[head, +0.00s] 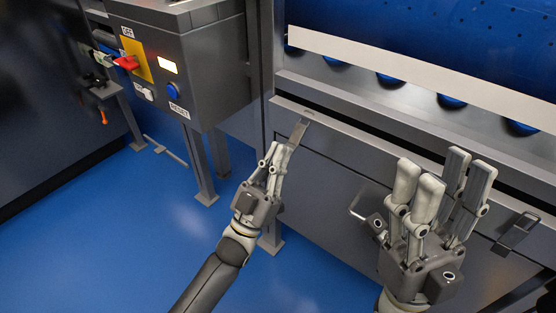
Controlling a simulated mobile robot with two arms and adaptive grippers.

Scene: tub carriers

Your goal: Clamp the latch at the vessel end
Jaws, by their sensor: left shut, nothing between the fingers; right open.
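A grey metal latch (299,131) hangs from the front edge of the long grey vessel housing (345,122), at its left end. My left gripper (277,156) is just below and left of this latch, its fingers together and empty. It looks very near the latch's lower end, but I cannot tell whether they touch. A second latch (514,233) is on the front panel at the right. My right gripper (437,178) is open and empty in front of the panel, hiding part of it.
A grey control box (205,75) with a red switch (126,63) and a blue reset button (173,90) stands on legs at the upper left. The blue floor (120,230) is clear at lower left.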

